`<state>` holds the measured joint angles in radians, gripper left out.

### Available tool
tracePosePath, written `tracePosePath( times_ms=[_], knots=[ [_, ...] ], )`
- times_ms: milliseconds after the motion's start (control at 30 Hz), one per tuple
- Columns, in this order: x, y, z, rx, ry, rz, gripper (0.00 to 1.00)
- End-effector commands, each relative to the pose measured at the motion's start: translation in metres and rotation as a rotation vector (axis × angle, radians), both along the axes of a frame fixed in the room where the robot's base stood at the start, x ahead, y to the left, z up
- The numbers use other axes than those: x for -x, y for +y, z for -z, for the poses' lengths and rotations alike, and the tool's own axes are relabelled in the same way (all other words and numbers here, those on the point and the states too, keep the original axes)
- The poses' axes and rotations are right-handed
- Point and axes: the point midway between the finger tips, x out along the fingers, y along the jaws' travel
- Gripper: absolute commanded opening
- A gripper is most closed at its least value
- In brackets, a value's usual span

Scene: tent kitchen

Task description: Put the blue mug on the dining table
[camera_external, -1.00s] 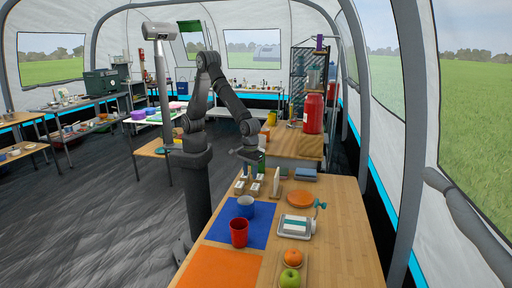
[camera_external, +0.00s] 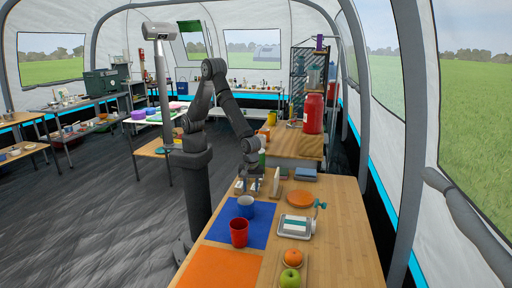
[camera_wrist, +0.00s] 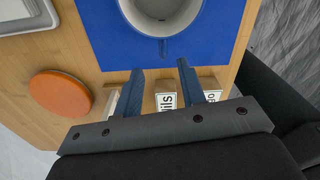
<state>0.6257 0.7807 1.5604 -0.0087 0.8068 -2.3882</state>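The blue mug (camera_external: 246,207) stands upright on the blue mat (camera_external: 262,234) on the wooden table (camera_external: 337,212). In the wrist view the mug (camera_wrist: 190,22) is cut off by the top edge; its pale inside shows and its handle points toward my gripper. My gripper (camera_wrist: 160,68) is open and empty, with two blue fingers apart and pointing at the mug without touching it. In the external view my gripper (camera_external: 247,185) hangs low, just behind the mug, by small labelled blocks (camera_wrist: 166,97). I cannot tell which table is the dining table.
A red cup (camera_external: 239,232) stands close in front of the mug. An orange disc (camera_external: 300,198) and a white scale (camera_external: 296,227) lie to the right. An orange mat (camera_external: 219,268) is nearest the camera, with an orange (camera_external: 292,257) and a green apple (camera_external: 290,279) beside it.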

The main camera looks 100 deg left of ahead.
Motion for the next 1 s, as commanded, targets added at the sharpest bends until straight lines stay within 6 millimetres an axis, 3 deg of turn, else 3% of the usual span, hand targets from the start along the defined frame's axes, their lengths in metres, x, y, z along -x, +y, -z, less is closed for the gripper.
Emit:
tracePosePath(
  times_ms=[100,367,700,933,1000],
  knots=[
    [0.000,0.000,0.017,-0.001,0.001,0.001,0.37],
    [0.002,-0.001,0.031,0.000,0.000,0.001,0.37],
    [0.007,-0.005,0.074,-0.001,0.002,0.000,0.37],
    [0.006,-0.005,0.076,0.001,0.000,0.001,0.37],
    [0.006,-0.005,0.076,0.001,0.000,0.001,0.25]
  ],
)
